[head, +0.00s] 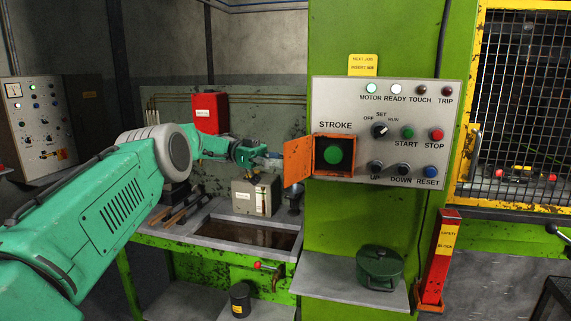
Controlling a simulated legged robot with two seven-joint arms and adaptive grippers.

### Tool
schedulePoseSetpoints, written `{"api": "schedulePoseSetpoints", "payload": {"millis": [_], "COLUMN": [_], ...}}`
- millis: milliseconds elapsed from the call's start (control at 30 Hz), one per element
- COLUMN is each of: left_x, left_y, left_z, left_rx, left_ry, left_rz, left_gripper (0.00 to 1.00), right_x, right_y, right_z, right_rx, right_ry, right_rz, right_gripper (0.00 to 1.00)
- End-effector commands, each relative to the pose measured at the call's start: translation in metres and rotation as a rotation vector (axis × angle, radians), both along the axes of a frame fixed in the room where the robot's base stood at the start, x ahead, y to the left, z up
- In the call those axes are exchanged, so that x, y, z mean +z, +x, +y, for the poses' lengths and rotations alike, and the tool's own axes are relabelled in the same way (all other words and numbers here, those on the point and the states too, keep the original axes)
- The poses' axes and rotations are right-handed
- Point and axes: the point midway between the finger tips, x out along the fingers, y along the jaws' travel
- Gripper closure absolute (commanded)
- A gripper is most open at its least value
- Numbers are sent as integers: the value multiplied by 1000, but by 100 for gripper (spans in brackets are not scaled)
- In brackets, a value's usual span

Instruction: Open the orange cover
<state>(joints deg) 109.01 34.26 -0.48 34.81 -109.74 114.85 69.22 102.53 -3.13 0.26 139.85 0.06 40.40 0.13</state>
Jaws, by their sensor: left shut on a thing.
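The orange cover (298,162) is on the grey control panel (450,105), over the STROKE station. It stands swung open to the left, hinged at the left side of its orange frame (334,175). The round green button (335,155) inside the frame is uncovered. My left arm reaches in from the left, and my left gripper (274,157) is at the cover's outer left edge, shut on it. The fingertips are small and hard to make out at this distance. My right gripper is not in view.
The panel carries knobs and buttons, including START (407,131) and STOP (437,134). Below stand a green pot (380,268) on a grey shelf and a red safety block (436,260). A workbench with a grey box (247,196) is behind my left arm. A mesh guard (525,100) stands at the right.

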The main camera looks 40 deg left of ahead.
Motion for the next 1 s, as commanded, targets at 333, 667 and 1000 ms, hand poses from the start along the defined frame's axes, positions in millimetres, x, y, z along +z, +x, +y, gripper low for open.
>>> {"api": "schedulePoseSetpoints", "payload": {"millis": [333,667,1000], "left_x": [0,4,61], "left_y": [1,0,3], "left_z": [0,0,2], "left_rx": [1,0,0], "left_ry": [1,0,-1], "left_rz": [-1,-3,-6], "left_gripper": [58,58,58], "right_x": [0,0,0], "right_y": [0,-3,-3], "right_z": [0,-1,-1], "right_rx": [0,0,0], "right_ry": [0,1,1], "right_rz": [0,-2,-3], "right_gripper": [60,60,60]}}
